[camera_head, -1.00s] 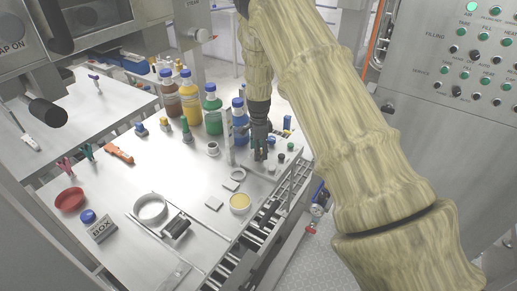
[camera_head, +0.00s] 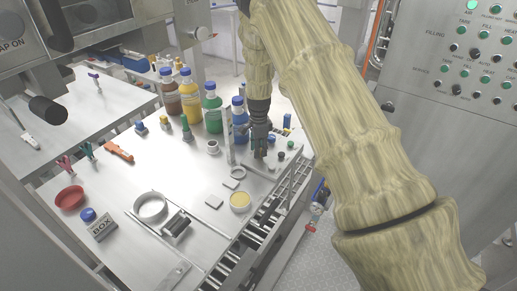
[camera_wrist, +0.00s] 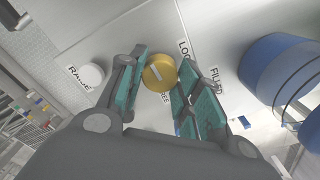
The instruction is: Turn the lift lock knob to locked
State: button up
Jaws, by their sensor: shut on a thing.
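The lift lock knob (camera_wrist: 158,76) is a round gold knob with a pale slanted line across its face, seen in the wrist view. Printed labels sit around it: LOCK, partly covered, at its upper right, and FREE, partly covered, below it. I cannot tell for certain which label the line marks. My gripper (camera_wrist: 160,66) has its teal-padded fingers on either side of the knob, shut on it. In the head view my gripper (camera_head: 259,153) points down at the small panel (camera_head: 262,170) at the table's right edge, and the knob is hidden there.
In the wrist view a white button (camera_wrist: 91,74) by the RAISE label is left of the knob, and a large blue cylinder (camera_wrist: 285,75) stands right, near the FILLED label. In the head view a blue bottle (camera_head: 239,120) stands close beside my gripper. A roller conveyor (camera_head: 240,240) runs along the table edge.

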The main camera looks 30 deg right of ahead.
jog(key=n+b, duration=0.1)
jog(key=n, duration=0.3)
jog(key=shift+n, duration=0.4)
jog(key=n, duration=0.8)
jog(key=shift+w+b, duration=0.1)
jog(key=shift+b, duration=0.3)
jog(key=shift+n, duration=2.2)
jog(key=o, duration=1)
jog(key=shift+o, duration=0.2)
notch_tip(320, 180, up, 12)
